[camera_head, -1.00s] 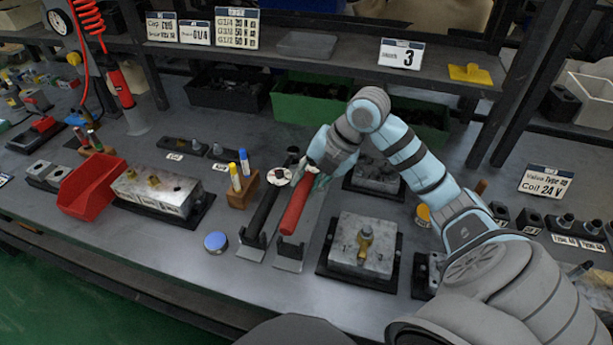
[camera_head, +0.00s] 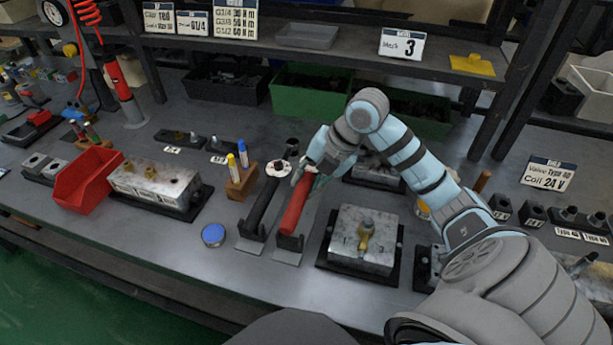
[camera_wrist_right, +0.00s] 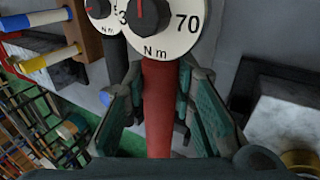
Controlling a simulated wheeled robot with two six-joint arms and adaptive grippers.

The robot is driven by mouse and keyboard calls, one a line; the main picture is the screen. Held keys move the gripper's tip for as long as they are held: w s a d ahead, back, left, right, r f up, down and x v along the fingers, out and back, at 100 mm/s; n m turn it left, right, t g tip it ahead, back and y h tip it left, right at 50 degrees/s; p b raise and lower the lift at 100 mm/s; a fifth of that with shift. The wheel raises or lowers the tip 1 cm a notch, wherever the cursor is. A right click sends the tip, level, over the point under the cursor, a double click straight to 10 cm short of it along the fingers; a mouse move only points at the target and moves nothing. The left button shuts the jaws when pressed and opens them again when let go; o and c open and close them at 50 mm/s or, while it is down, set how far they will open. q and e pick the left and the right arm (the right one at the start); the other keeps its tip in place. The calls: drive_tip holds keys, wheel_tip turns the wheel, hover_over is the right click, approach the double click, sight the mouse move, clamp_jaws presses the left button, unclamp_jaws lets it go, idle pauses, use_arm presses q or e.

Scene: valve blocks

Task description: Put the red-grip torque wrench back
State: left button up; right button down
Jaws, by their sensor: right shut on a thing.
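The red-grip torque wrench (camera_head: 295,208) lies lengthwise over a black holder with a metal base plate (camera_head: 287,256), its near end at the front support. I cannot tell whether it rests fully in the holder. My right gripper (camera_head: 309,174) is shut on its far part and hides some of it. In the right wrist view the red grip (camera_wrist_right: 158,115) runs between the fingers of that gripper (camera_wrist_right: 159,88), below a white dial (camera_wrist_right: 172,38) marked 70 N m. A black-grip torque wrench (camera_head: 262,208) lies parallel on the left. My left gripper is not in view.
A wooden block with yellow and blue markers (camera_head: 241,181) stands left of the wrenches. A metal valve block (camera_head: 365,239) on a black base is close on the right. A blue round tin (camera_head: 213,235) lies at front left. A shelf (camera_head: 345,65) spans the back.

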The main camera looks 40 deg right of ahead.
idle(0.3)
idle(0.4)
drive_tip(key=shift+f, duration=0.4)
drive_tip(key=shift+f+b, duration=1.2)
drive_tip(key=shift+f, duration=0.35)
drive_tip(key=c, duration=1.3)
unclamp_jaws()
